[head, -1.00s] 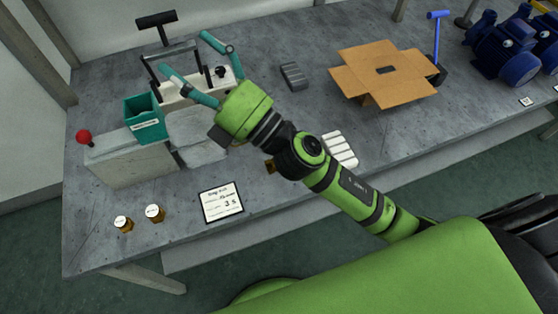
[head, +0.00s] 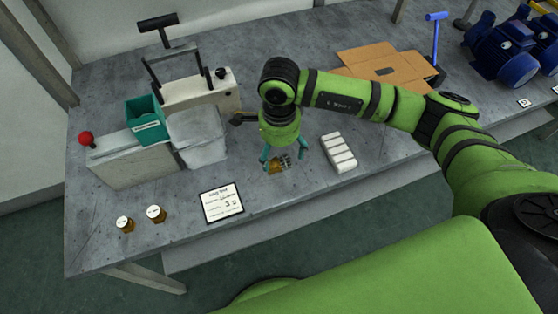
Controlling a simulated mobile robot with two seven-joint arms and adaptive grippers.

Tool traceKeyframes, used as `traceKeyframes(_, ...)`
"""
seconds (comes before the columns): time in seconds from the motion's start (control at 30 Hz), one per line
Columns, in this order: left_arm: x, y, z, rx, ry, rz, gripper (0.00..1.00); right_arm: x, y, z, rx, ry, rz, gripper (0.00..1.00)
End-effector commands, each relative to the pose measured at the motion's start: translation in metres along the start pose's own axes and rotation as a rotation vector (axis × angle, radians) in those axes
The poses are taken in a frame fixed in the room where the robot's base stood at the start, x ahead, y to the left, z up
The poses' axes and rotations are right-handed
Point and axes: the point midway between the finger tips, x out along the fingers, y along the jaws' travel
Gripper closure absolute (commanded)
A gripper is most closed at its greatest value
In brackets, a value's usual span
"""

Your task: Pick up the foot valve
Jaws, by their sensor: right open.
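The foot valve (head: 276,166), as I take it, is a small brass piece with a grey slotted end, lying on the grey bench. My right gripper (head: 283,157) points down over it from above, with one teal finger at its left and one at its right. The fingers are open, and the piece shows between and just below their tips. I cannot tell whether the fingers touch it. The gripper body hides what lies directly behind it. My left gripper is not in view.
A white ribbed block (head: 339,152) lies close right of the gripper. A machine with a teal bin (head: 147,122) stands left. An open cardboard box (head: 375,63) is behind my arm.

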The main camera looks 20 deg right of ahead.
Motion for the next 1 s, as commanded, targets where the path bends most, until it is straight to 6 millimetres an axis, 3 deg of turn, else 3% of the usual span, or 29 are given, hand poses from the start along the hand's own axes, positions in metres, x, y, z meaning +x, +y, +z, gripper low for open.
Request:
traceKeyframes(0.2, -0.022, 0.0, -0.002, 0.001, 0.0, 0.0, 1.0, 0.026, 0.009, 0.002, 0.0, -0.003, 0.007, 0.15)
traceKeyframes(0.33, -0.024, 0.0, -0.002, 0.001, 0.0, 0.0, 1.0, 0.045, 0.009, 0.003, 0.0, -0.004, 0.005, 0.15)
traceKeyframes(0.63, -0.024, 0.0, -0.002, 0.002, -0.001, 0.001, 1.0, 0.054, 0.008, 0.003, -0.001, -0.006, 0.001, 0.15)
traceKeyframes(0.67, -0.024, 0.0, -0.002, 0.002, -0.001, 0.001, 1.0, 0.054, 0.008, 0.003, -0.001, -0.006, 0.001, 0.19)
traceKeyframes(0.87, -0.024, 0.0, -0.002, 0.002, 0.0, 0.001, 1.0, 0.053, 0.008, 0.003, -0.001, -0.006, 0.001, 0.99)
traceKeyframes(1.0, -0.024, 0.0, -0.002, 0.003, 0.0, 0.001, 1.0, 0.053, 0.008, 0.003, -0.001, -0.006, 0.001, 1.0)
